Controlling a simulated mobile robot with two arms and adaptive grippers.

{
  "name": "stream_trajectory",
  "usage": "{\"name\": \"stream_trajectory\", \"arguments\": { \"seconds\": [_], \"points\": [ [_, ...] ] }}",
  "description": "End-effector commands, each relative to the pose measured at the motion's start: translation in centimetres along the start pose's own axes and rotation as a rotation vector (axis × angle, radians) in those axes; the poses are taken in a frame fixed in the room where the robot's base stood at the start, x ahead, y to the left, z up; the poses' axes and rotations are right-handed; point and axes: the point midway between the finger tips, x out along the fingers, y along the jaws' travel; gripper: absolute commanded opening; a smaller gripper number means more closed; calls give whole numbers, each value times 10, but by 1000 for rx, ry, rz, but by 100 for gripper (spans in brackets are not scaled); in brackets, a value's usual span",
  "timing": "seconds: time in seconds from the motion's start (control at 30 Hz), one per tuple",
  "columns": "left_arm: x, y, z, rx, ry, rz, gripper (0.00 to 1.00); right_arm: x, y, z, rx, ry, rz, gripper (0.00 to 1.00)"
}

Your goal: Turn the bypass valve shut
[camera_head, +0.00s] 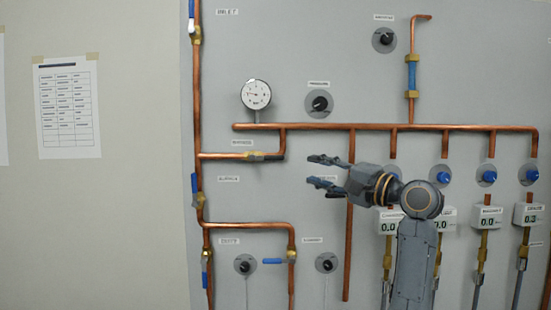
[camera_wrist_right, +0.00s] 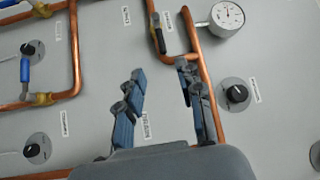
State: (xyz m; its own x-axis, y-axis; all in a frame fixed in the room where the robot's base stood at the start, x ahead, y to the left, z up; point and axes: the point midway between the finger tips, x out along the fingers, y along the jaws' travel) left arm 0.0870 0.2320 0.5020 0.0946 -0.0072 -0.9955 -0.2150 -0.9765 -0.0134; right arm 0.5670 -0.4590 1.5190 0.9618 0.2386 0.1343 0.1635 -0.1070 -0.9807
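A brass valve with a dark lever (camera_head: 265,157) sits on the short horizontal copper branch below the pressure gauge. I take it for the bypass valve, as its small label (camera_head: 241,142) is hard to read. Its lever lies along the pipe. In the right wrist view the dark lever (camera_wrist_right: 165,38) is beyond the fingertips. My right gripper (camera_head: 318,170) is open and empty, pointing left, to the right of and slightly below the lever, apart from it. Its two spread fingers also show in the right wrist view (camera_wrist_right: 160,70). My left gripper is not in view.
A round gauge (camera_head: 256,94) stands above the branch. A black knob (camera_head: 320,103) is above the gripper. A long horizontal copper pipe (camera_head: 350,127) runs over it, and a vertical pipe (camera_head: 348,240) passes behind it. Blue-handled valves (camera_head: 197,183) line the left pipe.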

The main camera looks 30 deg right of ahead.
Motion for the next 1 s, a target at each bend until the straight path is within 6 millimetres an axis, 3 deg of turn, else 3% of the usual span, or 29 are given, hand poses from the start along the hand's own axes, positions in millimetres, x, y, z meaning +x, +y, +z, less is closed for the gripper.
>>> {"name": "stream_trajectory", "arguments": {
  "seconds": [0.17, 0.63, 0.8, 1.0],
  "points": [
    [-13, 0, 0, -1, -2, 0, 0, 19, -7, 0, 12, -6, -8, 36],
    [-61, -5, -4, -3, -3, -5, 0, 113, -8, 0, 8, -4, -5, 36],
    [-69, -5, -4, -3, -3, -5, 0, 131, -6, 0, 7, -3, -6, 36],
    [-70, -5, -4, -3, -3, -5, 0, 136, -3, 0, 4, -1, -5, 36]
  ]
}}
